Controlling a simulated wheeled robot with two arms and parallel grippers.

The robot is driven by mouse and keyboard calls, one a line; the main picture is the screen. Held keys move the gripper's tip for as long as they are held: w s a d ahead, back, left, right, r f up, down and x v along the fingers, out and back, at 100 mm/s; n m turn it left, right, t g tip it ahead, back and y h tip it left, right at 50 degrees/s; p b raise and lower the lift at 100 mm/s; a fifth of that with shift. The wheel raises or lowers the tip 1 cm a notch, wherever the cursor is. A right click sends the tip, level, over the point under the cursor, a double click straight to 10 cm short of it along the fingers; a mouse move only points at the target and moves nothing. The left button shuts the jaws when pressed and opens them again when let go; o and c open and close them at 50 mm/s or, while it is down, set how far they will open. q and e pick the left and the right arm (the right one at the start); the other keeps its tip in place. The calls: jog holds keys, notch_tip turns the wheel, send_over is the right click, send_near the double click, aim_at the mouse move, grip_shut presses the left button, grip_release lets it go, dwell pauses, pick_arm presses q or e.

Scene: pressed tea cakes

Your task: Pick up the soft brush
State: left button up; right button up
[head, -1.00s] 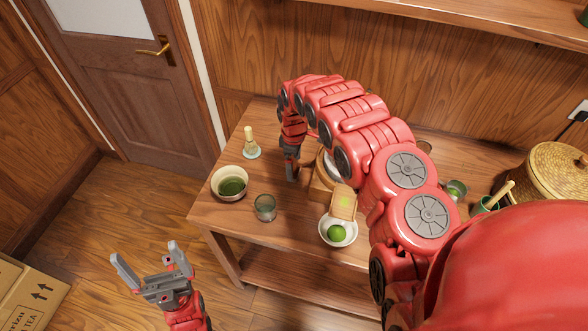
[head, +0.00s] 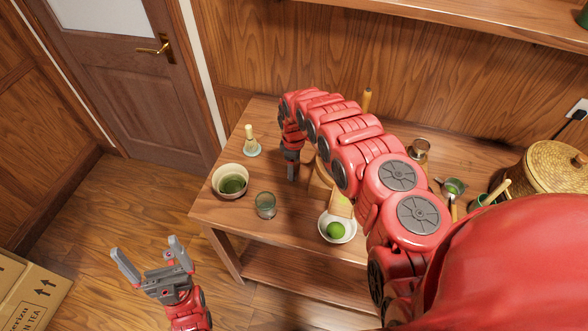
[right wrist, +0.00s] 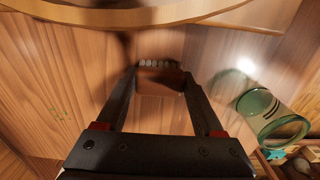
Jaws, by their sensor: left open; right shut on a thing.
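The soft brush (right wrist: 160,80) shows in the right wrist view as a brown block with a row of pale bristle tufts at its far edge. My right gripper (right wrist: 159,88) is shut on it, with a finger on each side. In the head view my right gripper (head: 291,174) points down, low over the table behind the glass, and the brush cannot be made out there. My left gripper (head: 148,255) is open and empty, over the floor in front of the table (head: 215,213).
A tea bowl (head: 231,182), a glass (head: 265,205) and a whisk on its stand (head: 251,143) stand left of my right gripper. A white bowl (head: 337,228) with a green ball stands right. A round wooden rim (right wrist: 130,14) lies close in the wrist view.

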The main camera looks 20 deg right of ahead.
jog(key=shift+c, duration=1.2)
jog(key=shift+r, duration=0.1)
jog(key=shift+w+r+b, duration=0.1)
jog(key=shift+r+b, duration=0.35)
jog(key=shift+r, duration=0.3)
notch_tip(320, 180, up, 6)
jog(key=shift+f+b, duration=0.2)
jog(key=shift+b, duration=0.95)
jog(key=shift+r+p, duration=0.6)
jog(key=shift+r, duration=0.8)
